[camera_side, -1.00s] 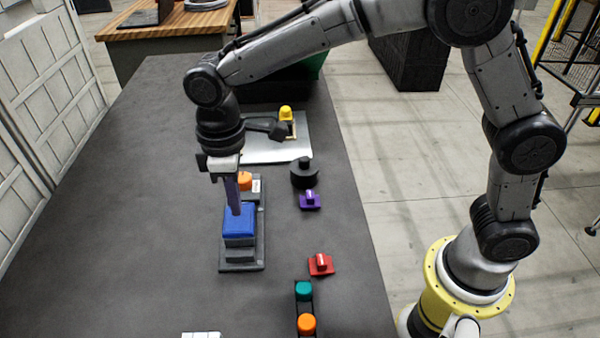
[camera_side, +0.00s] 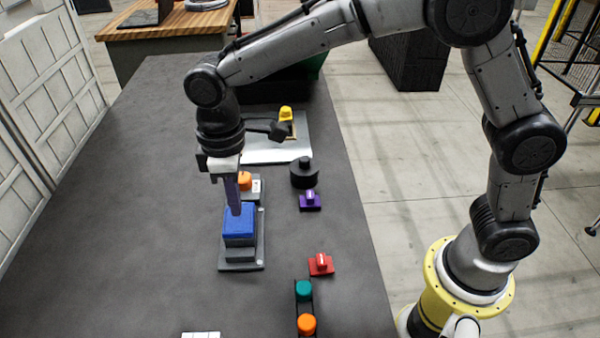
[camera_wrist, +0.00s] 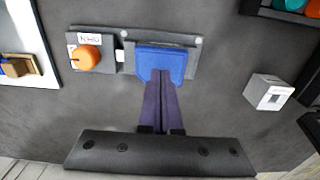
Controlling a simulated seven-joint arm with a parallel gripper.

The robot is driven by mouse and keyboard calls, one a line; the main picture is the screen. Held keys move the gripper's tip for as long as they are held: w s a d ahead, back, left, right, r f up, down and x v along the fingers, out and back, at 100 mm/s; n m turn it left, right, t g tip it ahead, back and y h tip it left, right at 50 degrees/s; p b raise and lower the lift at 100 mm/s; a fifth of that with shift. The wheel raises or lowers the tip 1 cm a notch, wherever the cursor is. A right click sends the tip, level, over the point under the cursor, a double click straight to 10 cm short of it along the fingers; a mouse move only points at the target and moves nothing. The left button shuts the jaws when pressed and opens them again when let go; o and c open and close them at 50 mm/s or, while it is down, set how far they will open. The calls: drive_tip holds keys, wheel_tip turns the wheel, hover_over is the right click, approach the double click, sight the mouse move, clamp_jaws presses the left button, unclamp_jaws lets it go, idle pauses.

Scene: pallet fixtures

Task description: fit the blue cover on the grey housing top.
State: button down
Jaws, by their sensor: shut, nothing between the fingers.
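The blue cover (camera_side: 239,218) sits on top of the grey housing (camera_side: 240,254), which stands on a grey base plate on the dark table. In the wrist view the blue cover (camera_wrist: 172,62) lies over the housing, and a strip of grey shows along its far edge. I cannot tell whether it is fully seated. My gripper (camera_side: 237,213) points down with its purple fingers shut and empty, the tips at the cover's top. In the wrist view my gripper (camera_wrist: 160,75) overlaps the cover's near part. Whether the tips touch it is unclear.
An orange knob (camera_side: 244,181) on a labelled grey block stands just behind the housing. A black round part (camera_side: 304,173), a purple piece (camera_side: 310,201) and a red piece (camera_side: 320,264) lie to the right. A white cube (camera_wrist: 268,92) is apart from the housing. The left table is clear.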

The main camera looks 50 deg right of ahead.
drive_tip(key=shift+f, duration=0.25)
drive_tip(key=shift+f, duration=0.35)
drive_tip(key=shift+f, duration=0.3)
drive_tip(key=shift+r, duration=0.1)
idle(0.3)
drive_tip(key=shift+r, duration=3.45)
